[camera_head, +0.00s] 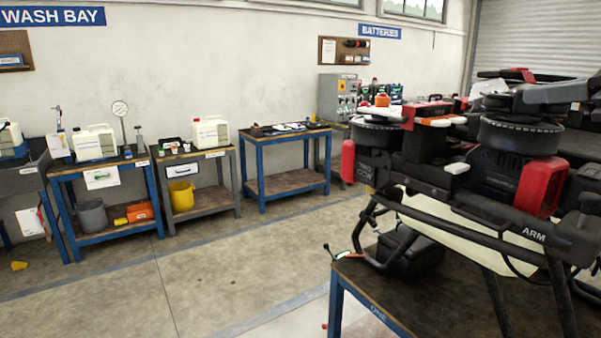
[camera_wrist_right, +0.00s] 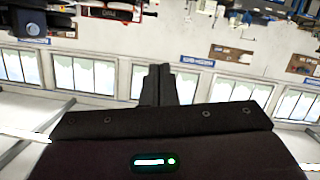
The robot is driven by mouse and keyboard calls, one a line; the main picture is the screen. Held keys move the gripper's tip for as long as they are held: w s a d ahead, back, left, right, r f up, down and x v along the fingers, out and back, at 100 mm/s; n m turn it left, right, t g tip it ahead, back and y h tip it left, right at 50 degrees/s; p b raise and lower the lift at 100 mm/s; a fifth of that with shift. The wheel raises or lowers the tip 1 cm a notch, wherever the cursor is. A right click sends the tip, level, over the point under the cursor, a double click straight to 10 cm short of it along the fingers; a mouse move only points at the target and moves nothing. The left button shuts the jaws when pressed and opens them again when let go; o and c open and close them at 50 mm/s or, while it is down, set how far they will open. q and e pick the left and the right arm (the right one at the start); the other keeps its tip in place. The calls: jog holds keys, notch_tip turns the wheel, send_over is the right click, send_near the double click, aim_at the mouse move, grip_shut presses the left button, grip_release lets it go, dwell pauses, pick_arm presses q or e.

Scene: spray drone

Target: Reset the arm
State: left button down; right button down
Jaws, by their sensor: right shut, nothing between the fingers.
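A large spray drone (camera_head: 470,200) with black frame, red parts and a pale tank fills the right side of the head view. The word ARM shows on its lower front bar. It stands on a blue-legged table (camera_head: 400,285). My right gripper (camera_wrist_right: 158,75) shows in the right wrist view, its two dark fingers together with nothing between them. They point towards the wall and windows, which appear upside down. I cannot clearly make out the right gripper against the dark drone parts in the head view. My left gripper is not in view.
Blue-framed benches (camera_head: 290,135) along the back wall carry white jugs (camera_head: 95,143), a gauge and small items. A grey bucket (camera_head: 92,216) and a yellow bucket (camera_head: 181,195) stand on lower shelves. The floor (camera_head: 220,265) between them and the drone table is mostly clear.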

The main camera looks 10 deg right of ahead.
jog(key=w+a+f+n+y, duration=0.25)
jog(key=w+a+f, duration=0.55)
jog(key=w+f, duration=0.45)
jog(key=w+a+f+m+h, duration=0.15)
jog(key=a+f, duration=0.25)
jog(key=f, duration=0.6)
jog(key=a+f+h, duration=0.2)
jog(key=a+f, duration=0.2)
jog(key=f, duration=0.6)
jog(key=s+a+f+m+g+h, duration=0.25)
jog(key=s+f+g, duration=0.25)
jog(key=s+f, duration=0.7)
jog(key=s+a+f+m+g+h, duration=0.1)
jog(key=s+f+m+g, duration=0.35)
jog(key=s+f, duration=0.85)
notch_tip(320, 180, down, 30)
jog(key=s+n+g, duration=0.2)
jog(key=s+g, duration=0.1)
jog(key=s+d+f, duration=0.2)
jog(key=s+f, duration=0.7)
jog(key=s+d+f, duration=0.2)
jog(key=s+f, duration=0.7)
jog(key=s, duration=0.1)
jog(key=shift+g, duration=0.45)
